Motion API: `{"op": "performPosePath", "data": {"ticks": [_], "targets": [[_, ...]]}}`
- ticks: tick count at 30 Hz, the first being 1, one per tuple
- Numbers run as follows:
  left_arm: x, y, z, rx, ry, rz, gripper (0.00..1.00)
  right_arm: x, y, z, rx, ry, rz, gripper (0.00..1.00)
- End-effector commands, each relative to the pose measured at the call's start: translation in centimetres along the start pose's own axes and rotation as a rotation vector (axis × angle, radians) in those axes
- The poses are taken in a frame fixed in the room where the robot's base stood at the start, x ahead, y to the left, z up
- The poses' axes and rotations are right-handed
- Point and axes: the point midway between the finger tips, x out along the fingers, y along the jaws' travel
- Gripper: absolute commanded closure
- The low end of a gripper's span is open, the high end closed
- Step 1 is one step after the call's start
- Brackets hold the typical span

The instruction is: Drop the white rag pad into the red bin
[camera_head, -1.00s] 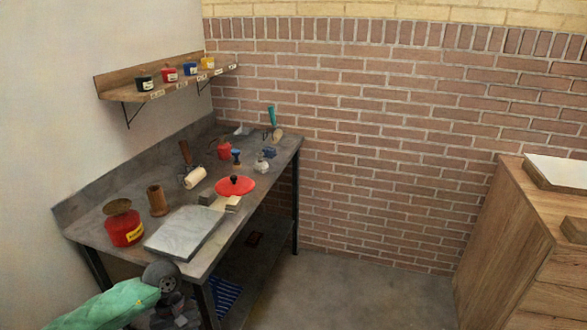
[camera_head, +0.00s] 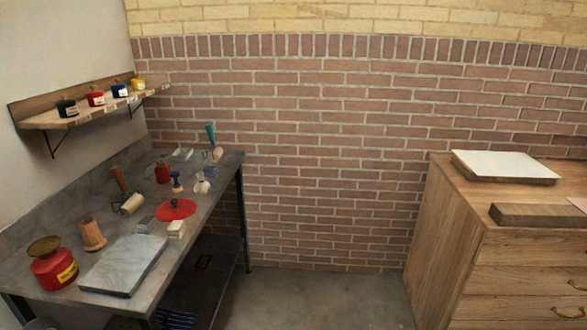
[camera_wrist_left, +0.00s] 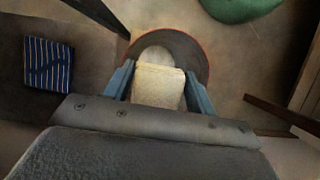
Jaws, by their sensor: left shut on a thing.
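In the left wrist view my left gripper (camera_wrist_left: 158,90) is shut on the white rag pad (camera_wrist_left: 157,86), a pale, thick block held between the two blue-grey fingers. Beyond and below the pad is a round, dark-walled bin with a thin red rim (camera_wrist_left: 207,62). The pad overlaps the bin's opening in this view; the height between them is hard to judge. A pale oval (camera_wrist_left: 156,53) shows just past the pad, inside the rim's outline; I cannot tell what it is. Neither gripper nor the bin shows in the head view.
The grey workbench (camera_head: 30,240) holds a red can (camera_head: 52,268), a stone slab (camera_head: 124,265), a red round lid (camera_head: 176,210) and several tools. A striped blue cloth (camera_wrist_left: 48,64) lies on the lower shelf. A wooden cabinet (camera_head: 455,215) stands right; the floor between is clear.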

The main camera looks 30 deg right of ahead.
Motion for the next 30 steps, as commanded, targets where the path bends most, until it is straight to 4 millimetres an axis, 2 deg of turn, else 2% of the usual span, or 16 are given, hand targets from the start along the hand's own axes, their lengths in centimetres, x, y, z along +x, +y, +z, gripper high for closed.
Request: {"op": "performPosePath", "data": {"ticks": [12, 23, 24, 27, 30], "targets": [[3.9, 0.0, -1.6, 0.001, -0.001, -0.001, 0.66, 0.6, -0.3, -0.3, -0.005, 0.016, -0.009, 0.64], [4.3, 0.0, -1.7, 0.002, 0.001, -0.001, 0.66, 0.6, -0.3, -0.7, -0.010, 0.024, -0.009, 0.64], [4.3, 0.0, -1.7, 0.002, 0.001, -0.001, 0.36, 0.6, -0.3, -0.7, -0.010, 0.024, -0.009, 0.64], [4.3, 0.0, -1.7, 0.002, 0.001, -0.001, 0.19, 0.6, -0.3, -0.7, -0.009, 0.023, -0.008, 0.64], [4.3, 0.0, -1.7, 0.002, 0.001, -0.001, 0.19, 0.6, -0.2, -0.6, -0.007, 0.022, -0.007, 0.64]]}}
